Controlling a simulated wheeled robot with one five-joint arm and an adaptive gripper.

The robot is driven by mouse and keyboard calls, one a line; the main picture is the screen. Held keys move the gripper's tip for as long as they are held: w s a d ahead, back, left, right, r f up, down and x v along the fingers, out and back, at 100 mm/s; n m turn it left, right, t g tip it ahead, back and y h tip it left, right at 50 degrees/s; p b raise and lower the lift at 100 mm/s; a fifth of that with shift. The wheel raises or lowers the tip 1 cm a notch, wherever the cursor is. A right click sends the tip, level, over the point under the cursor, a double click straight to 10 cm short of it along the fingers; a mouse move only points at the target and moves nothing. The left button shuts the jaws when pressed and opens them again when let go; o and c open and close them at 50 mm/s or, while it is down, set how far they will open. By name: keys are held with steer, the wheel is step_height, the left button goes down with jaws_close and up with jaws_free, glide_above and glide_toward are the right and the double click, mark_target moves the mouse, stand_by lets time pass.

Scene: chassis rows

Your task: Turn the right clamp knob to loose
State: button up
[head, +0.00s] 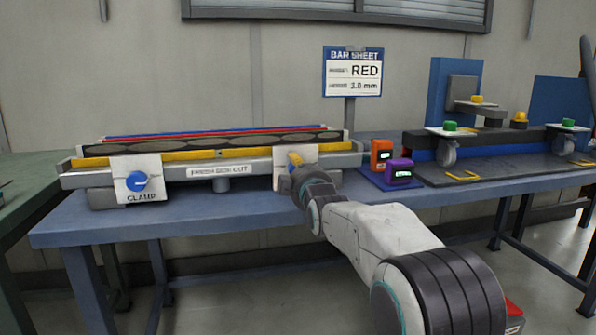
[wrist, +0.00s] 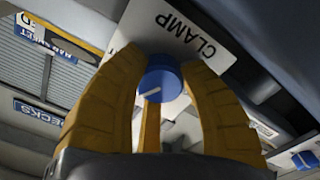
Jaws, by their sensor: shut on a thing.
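The right clamp's knob (wrist: 160,80) is a blue round dial with a white pointer line, on a white plate (wrist: 184,32) lettered CLAMP. In the wrist view my gripper (wrist: 163,72) has its yellow fingers shut on the knob from both sides. In the head view my gripper (head: 295,160) is at the right clamp plate (head: 310,152) and hides the knob. The left clamp knob (head: 137,181) is blue with a white pointer, on its own white plate (head: 142,165) at the left end of the long fixture.
The fixture (head: 230,177) stands on a blue bench (head: 200,222). An orange device (head: 381,153) and a purple device (head: 399,170) stand just right of the right clamp. More fixtures (head: 480,145) fill the bench's right side.

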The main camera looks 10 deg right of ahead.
steer(key=n, duration=0.5)
steer(key=shift+n, duration=0.3)
steer(key=n, duration=0.6)
steer(key=shift+r, duration=0.1)
steer(key=n, duration=0.6)
steer(key=shift+n, duration=0.3)
steer(key=n, duration=0.5)
steer(key=shift+n, duration=0.3)
steer(key=o, duration=1.2)
